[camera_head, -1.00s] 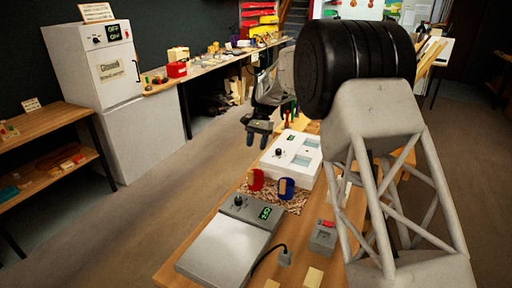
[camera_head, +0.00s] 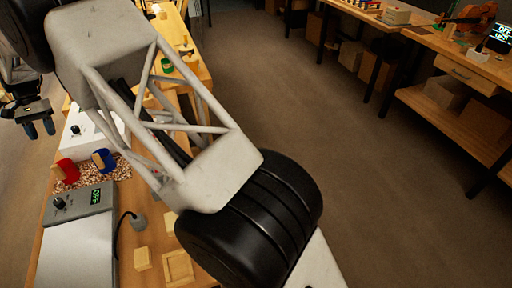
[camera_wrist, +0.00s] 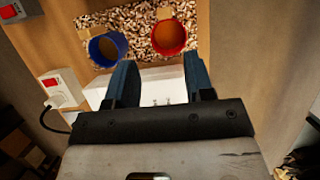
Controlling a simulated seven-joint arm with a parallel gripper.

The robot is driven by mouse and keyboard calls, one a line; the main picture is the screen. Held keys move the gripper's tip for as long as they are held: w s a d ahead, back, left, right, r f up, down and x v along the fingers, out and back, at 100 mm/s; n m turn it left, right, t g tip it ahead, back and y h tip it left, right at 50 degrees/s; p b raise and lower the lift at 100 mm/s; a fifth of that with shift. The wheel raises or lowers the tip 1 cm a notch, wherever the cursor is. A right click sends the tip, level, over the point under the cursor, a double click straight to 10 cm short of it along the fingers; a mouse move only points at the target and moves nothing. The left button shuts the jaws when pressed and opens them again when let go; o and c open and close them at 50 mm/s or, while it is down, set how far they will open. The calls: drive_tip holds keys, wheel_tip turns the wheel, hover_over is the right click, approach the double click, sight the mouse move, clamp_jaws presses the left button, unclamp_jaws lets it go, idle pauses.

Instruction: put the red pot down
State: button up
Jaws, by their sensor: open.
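The red pot (camera_head: 67,170) stands on a bed of wood chips (camera_head: 122,172) on the bench, just left of the blue pot (camera_head: 103,160) in the head view. In the wrist view the red pot (camera_wrist: 168,37) shows its open mouth and brown inside, to the right of the blue pot (camera_wrist: 107,47). My gripper (camera_head: 39,129) is open, with its blue fingers apart, up and left of the pots in the head view. In the wrist view nothing is between the fingers of my gripper (camera_wrist: 160,82), and the red pot is clear of them.
A grey device with a dial and green display (camera_head: 82,202) sits in front of the chips. A white box with a dial (camera_head: 92,130) is behind them. Small wooden blocks (camera_head: 142,259) lie on the bench. My arm hides part of the bench's right side.

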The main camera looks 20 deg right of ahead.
drive_tip(key=s+d+r+t, duration=0.1)
drive_tip(key=s+d+r, duration=0.1)
drive_tip(key=d+r, duration=0.6)
drive_tip(key=s+d+r+t, duration=0.15)
drive_tip(key=d+r, duration=0.25)
drive_tip(key=d, duration=0.7)
drive_tip(key=s+d+r+t, duration=0.1)
drive_tip(key=s+d+r, duration=0.2)
drive_tip(key=s+d, duration=0.45)
drive_tip(key=s+d+r, duration=0.3)
drive_tip(key=s+d, duration=0.1)
drive_tip(key=d, duration=0.6)
drive_tip(key=s+d+t, duration=0.2)
drive_tip(key=s+d, duration=1.2)
drive_tip(key=s+d+f, duration=0.3)
drive_tip(key=s+d, duration=0.1)
drive_tip(key=s, duration=0.4)
drive_tip(key=s+d+f+t, duration=0.1)
drive_tip(key=s+d+f, duration=0.2)
drive_tip(key=s, duration=0.6)
drive_tip(key=shift+s+d, duration=0.2)
drive_tip(key=shift+d, duration=0.6)
